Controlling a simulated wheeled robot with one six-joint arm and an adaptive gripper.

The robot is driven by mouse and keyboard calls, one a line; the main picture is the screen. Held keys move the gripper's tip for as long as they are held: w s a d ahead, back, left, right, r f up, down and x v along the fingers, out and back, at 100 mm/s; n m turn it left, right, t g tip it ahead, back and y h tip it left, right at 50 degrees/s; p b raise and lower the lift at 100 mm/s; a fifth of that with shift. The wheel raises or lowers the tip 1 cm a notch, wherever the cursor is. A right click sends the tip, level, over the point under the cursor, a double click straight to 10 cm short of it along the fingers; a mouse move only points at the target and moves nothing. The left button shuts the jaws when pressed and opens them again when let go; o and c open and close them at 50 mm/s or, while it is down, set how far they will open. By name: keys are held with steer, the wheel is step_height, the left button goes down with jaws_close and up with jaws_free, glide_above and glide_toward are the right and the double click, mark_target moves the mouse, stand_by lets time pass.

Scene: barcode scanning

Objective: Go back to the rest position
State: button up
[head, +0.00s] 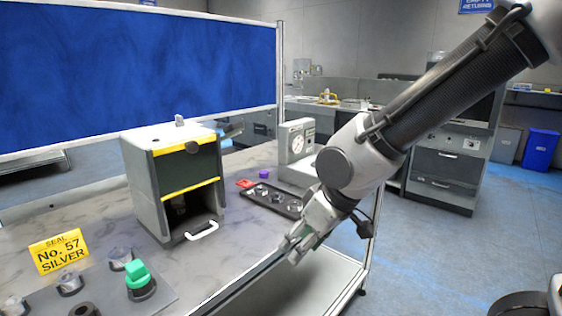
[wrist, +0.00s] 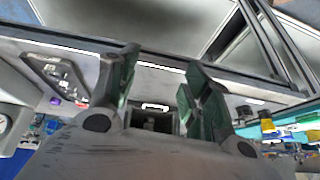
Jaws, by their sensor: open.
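My gripper (head: 299,246) hangs from the arm on the right of the head view, over the front edge of the table, pointing down and left. Its two green-padded fingers are apart and nothing is between them; they also show in the wrist view (wrist: 158,90). The gripper is clear of the objects on the table. A grey box with yellow edging (head: 172,185) and a white handle stands on the table to its left.
The table (head: 232,255) bears a green-topped piece (head: 139,279) among metal pieces, a yellow sign (head: 59,251) reading "SEAL No. 57 SILVER", a black tray (head: 272,200) and a white dial device (head: 296,150). A blue panel (head: 130,75) stands behind. Open floor lies right.

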steer(key=s+d+r+m+h, duration=0.1)
steer(key=s+d+r+m, duration=0.1)
steer(key=d, duration=0.8)
steer(key=s+d+r+m+h, duration=0.2)
steer(key=s+d+r+m, duration=0.1)
steer(key=d, duration=0.8)
steer(key=s+d+r+m+t+h, duration=0.1)
steer(key=d+r+m, duration=0.3)
steer(key=d, duration=0.7)
steer(key=shift+s+d+r+m+h, duration=0.2)
steer(key=shift+s+r+m+h, duration=0.1)
steer(key=shift+s+r, duration=0.5)
steer(key=shift+s+f, duration=0.1)
steer(key=shift+f, duration=0.05)
